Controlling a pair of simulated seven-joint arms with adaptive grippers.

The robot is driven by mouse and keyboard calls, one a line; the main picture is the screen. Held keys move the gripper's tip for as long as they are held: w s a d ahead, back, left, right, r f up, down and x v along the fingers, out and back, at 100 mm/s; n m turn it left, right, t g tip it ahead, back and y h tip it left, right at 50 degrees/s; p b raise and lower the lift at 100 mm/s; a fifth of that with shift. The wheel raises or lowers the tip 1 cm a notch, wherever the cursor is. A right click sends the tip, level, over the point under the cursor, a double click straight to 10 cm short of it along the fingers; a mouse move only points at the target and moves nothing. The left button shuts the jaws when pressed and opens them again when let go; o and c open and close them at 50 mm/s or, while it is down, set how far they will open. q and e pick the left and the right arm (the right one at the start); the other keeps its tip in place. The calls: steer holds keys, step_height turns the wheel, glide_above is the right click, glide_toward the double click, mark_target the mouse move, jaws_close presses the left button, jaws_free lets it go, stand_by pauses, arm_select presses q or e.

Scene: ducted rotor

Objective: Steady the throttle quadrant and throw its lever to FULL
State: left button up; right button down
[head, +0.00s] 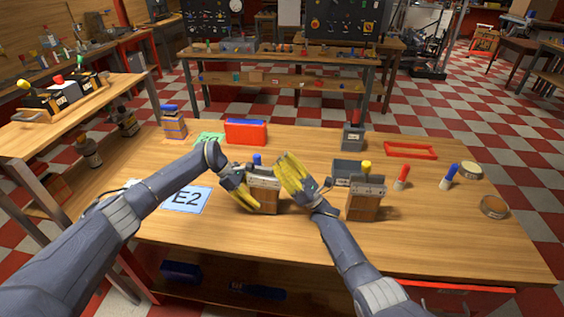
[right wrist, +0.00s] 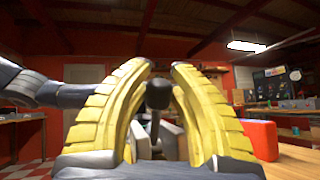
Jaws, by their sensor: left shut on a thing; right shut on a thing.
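The throttle quadrant (head: 266,196) is a wood-fronted box with a grey top, standing at the middle of the table in the head view. My left gripper (head: 246,196) is shut on its left side. My right gripper (head: 290,174) is at the quadrant's upper right, its yellow fingers raised. The lever's marks cannot be read.
A similar wood-fronted box (head: 364,205) with a yellow knob stands to the right. A red bin (head: 245,132) and a blue E2 card (head: 187,199) lie left of centre. Red (head: 402,177) and blue (head: 450,175) handled pieces stand at the right. The front table strip is clear.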

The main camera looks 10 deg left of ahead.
arm_select(q)
steer(key=shift+a, duration=0.1)
arm_select(e)
steer(key=shift+f, duration=0.25)
steer(key=c, duration=1.1)
jaws_free()
steer(key=shift+r, duration=0.1)
steer(key=shift+c, duration=0.2)
arm_select(q)
steer(key=shift+f, duration=0.1)
arm_select(e)
steer(key=shift+r, duration=0.1)
steer(key=shift+r, duration=4.95)
arm_select(q)
steer(key=o, duration=1.5)
steer(key=shift+o, duration=0.5)
